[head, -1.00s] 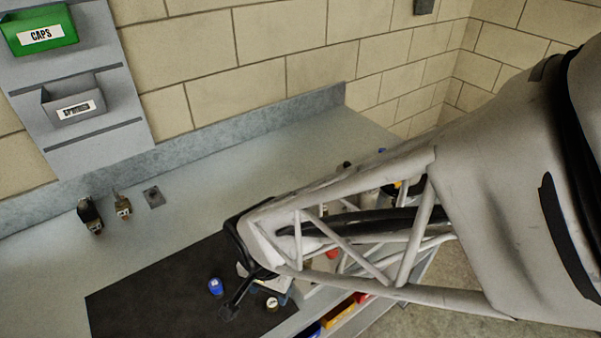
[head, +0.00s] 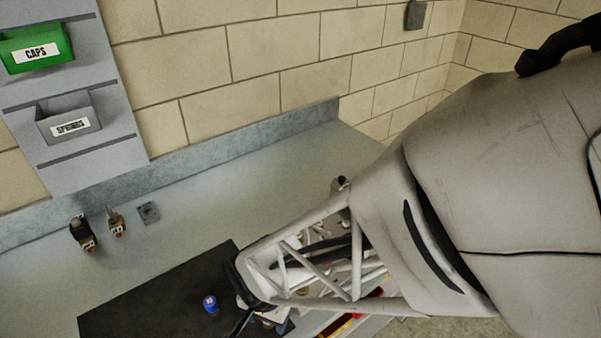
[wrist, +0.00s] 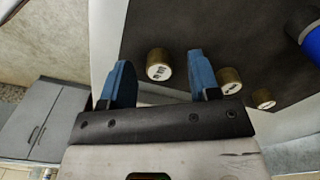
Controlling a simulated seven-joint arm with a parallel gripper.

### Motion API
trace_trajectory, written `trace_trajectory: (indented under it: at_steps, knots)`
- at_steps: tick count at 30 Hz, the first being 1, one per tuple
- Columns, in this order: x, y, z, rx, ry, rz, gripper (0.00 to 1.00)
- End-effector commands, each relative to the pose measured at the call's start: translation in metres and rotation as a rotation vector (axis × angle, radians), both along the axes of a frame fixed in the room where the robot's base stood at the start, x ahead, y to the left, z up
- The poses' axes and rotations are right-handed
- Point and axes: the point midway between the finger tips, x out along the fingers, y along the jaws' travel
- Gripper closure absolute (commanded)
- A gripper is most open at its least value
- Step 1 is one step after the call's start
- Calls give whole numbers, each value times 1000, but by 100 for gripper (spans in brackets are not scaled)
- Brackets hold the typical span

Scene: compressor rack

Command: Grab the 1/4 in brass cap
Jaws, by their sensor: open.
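Three brass caps with white marked faces lie on the dark mat (wrist: 178,22) in the wrist view. The largest-looking cap (wrist: 158,64) appears between the lines of my gripper's (wrist: 162,75) two blue fingers, with clear gaps on both sides. A middle cap (wrist: 229,80) is just right of the right finger, and a smaller cap (wrist: 263,98) is farther right. Their face marks are too blurred to read, so I cannot tell which is 1/4 in. My gripper is open and empty. In the head view, my arm mostly hides the caps.
A blue cylinder (head: 210,304) stands on the mat, also at the wrist view's right edge (wrist: 308,38). A green CAPS bin (head: 36,52) and a grey bin (head: 68,126) hang on the wall panel.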

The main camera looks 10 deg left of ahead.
Motion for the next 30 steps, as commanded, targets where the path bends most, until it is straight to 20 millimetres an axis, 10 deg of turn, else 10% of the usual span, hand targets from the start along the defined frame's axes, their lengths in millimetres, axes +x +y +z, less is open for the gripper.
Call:
trace_trajectory:
  at_steps: [16,26,30]
  knots:
    - [0,0,0,0,0,0,44]
    - [0,0,0,0,0,0,94]
    - [0,0,0,0,0,0,96]
